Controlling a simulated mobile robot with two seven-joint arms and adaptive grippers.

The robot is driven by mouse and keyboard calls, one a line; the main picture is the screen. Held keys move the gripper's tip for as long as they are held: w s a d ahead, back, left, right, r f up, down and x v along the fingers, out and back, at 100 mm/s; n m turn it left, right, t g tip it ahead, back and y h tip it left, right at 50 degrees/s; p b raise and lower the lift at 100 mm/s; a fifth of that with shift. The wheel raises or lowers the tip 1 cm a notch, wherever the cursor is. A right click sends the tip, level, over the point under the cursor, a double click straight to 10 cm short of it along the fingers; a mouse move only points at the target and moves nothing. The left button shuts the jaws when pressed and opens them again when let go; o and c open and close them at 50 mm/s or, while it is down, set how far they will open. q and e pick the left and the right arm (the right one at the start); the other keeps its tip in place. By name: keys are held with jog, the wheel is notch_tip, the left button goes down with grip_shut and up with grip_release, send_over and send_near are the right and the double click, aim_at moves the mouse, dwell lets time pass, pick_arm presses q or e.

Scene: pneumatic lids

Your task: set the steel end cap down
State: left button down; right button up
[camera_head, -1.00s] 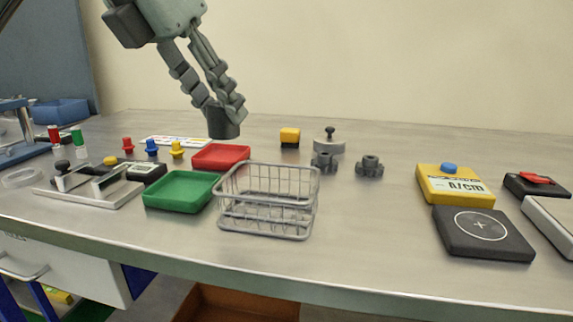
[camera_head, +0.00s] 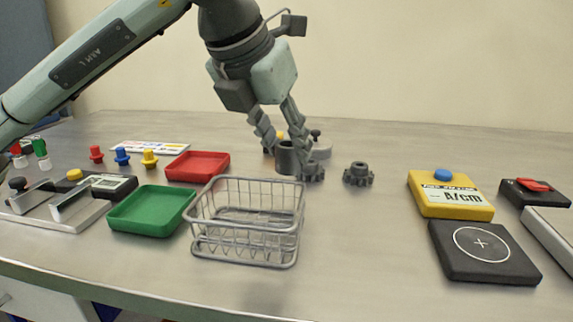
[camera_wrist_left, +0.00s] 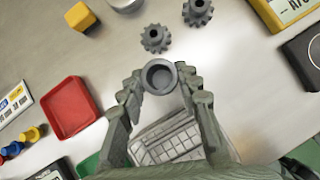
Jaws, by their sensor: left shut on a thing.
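The steel end cap (camera_head: 287,160) is a dark grey cylinder behind the wire basket. In the left wrist view the end cap (camera_wrist_left: 160,76) shows its round, hollow open end. My left gripper (camera_head: 291,148) comes down from above and is shut on the cap, with one finger on each side; these fingers also show in the left wrist view (camera_wrist_left: 160,84). The cap is low over the table, upright or nearly so; I cannot tell whether its base touches. My right gripper is not in view.
A grey gear (camera_head: 313,172) is close to the right of the cap, and another gear (camera_head: 358,174) stands farther right. The wire basket (camera_head: 245,220), red tray (camera_head: 197,166) and green tray (camera_head: 150,211) are nearer. Clear table lies right of the gears.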

aim_at(282, 160)
pick_arm(q)
jog(key=shift+d+f, duration=0.1)
jog(key=shift+f, duration=1.95)
jog(key=shift+f, duration=0.1)
jog(key=c, duration=1.1)
grip_release()
jog(key=shift+o, duration=0.2)
